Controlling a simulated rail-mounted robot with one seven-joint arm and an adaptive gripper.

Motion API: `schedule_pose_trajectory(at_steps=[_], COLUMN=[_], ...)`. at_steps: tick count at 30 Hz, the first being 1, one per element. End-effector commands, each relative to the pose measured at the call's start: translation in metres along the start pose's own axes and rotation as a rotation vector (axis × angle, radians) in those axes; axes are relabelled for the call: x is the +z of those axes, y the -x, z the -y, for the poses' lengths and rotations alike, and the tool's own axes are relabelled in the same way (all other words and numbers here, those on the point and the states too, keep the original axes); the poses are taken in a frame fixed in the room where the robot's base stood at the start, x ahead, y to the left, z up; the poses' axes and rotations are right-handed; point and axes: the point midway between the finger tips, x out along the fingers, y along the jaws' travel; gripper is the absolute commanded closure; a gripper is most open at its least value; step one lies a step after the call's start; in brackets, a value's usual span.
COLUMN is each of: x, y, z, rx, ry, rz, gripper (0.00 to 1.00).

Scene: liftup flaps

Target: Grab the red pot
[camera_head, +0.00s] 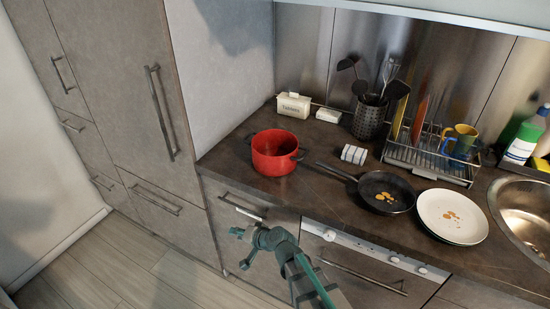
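The red pot (271,159) stands upright on the dark counter, at its left end near the tall cabinet. It has no lid, its inside is red, and dark handles show on its left and right sides. My gripper (241,248) is at the end of my green arm, in front of the drawer fronts and below the pot in the picture. Its two fingers look spread apart with nothing between them. It is clear of the pot.
A dark frying pan (384,193) has its handle pointing toward the pot. A white plate (452,217), a small striped block (354,154), a tissue box (294,105), a utensil holder (369,119), a dish rack (428,160) and a sink (527,213) share the counter (310,203).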

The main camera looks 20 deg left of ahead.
Motion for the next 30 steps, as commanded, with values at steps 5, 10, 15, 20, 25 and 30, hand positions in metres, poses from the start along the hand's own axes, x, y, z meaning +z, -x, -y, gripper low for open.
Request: schedule_pose_trajectory(at_steps=[5,10,15,20,25,30], x=[-0.029,-0.078,-0.144,-0.185,-0.202,-0.208], y=[0.014,0.065,0.144,0.201,0.227,0.215], z=[0.109,0.166,0.177,0.165,0.157,0.156], rx=[-0.147,-0.178,-0.080,0.039,0.105,0.112], ry=[0.085,0.309,0.664,0.924,1.048,1.066], rz=[-0.076,-0.150,-0.209,-0.214,-0.203,-0.197], gripper=[0.68,0.68,0.68,0.68,0.68,0.68])
